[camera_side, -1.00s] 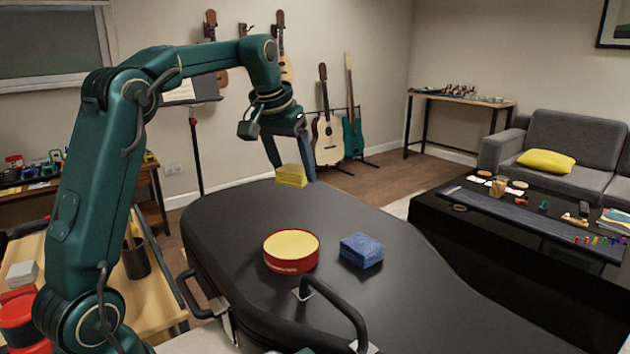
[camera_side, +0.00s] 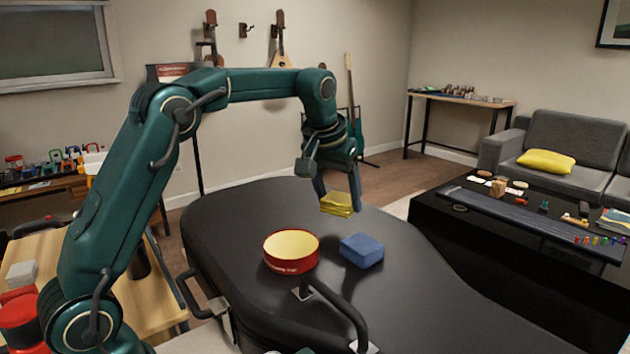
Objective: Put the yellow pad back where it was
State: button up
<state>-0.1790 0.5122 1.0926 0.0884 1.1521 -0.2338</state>
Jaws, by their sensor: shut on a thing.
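The yellow pad (camera_side: 337,204) is a small block held between the fingers of my gripper (camera_side: 338,190). My gripper points down and is shut on the pad, which appears to be above the black guitar case (camera_side: 230,215). In the picture the pad is just above and left of a blue pad (camera_side: 362,250) lying on the case. A round red tin (camera_side: 291,252) with a yellow top sits on the case left of the blue pad. The far finger is partly hidden.
A black handle (camera_side: 338,312) stands up at the near side of the case. The case top is clear to the left of the tin and to the right of the blue pad. A black low table (camera_side: 470,240) with small items and a grey sofa (camera_side: 570,150) stand at the right.

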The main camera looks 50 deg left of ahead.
aim_at(338, 215)
jog(key=shift+f, duration=2.05)
jog(key=o, duration=1.4)
jog(key=shift+f, duration=0.1)
jog(key=s+d+r+m, duration=0.1)
jog(key=s+d+r, duration=0.3)
jog(key=s+r, duration=0.6)
jog(key=s+d+f+m, duration=0.1)
jog(key=s+f, duration=0.1)
jog(key=s, duration=0.2)
jog(key=s+d+f+m+t+h, duration=0.1)
jog(key=s+d+f, duration=0.1)
jog(key=s, duration=0.3)
jog(key=s+d+f+m, duration=0.1)
jog(key=s+d+f, duration=0.1)
jog(key=s, duration=0.3)
jog(key=shift+s+f+m+h, duration=0.15)
jog(key=shift+f+h, duration=0.05)
jog(key=shift+f, duration=0.25)
jog(key=shift+s+f+m+h, duration=0.1)
jog(key=shift+f+m+h, duration=0.1)
jog(key=shift+f, duration=0.2)
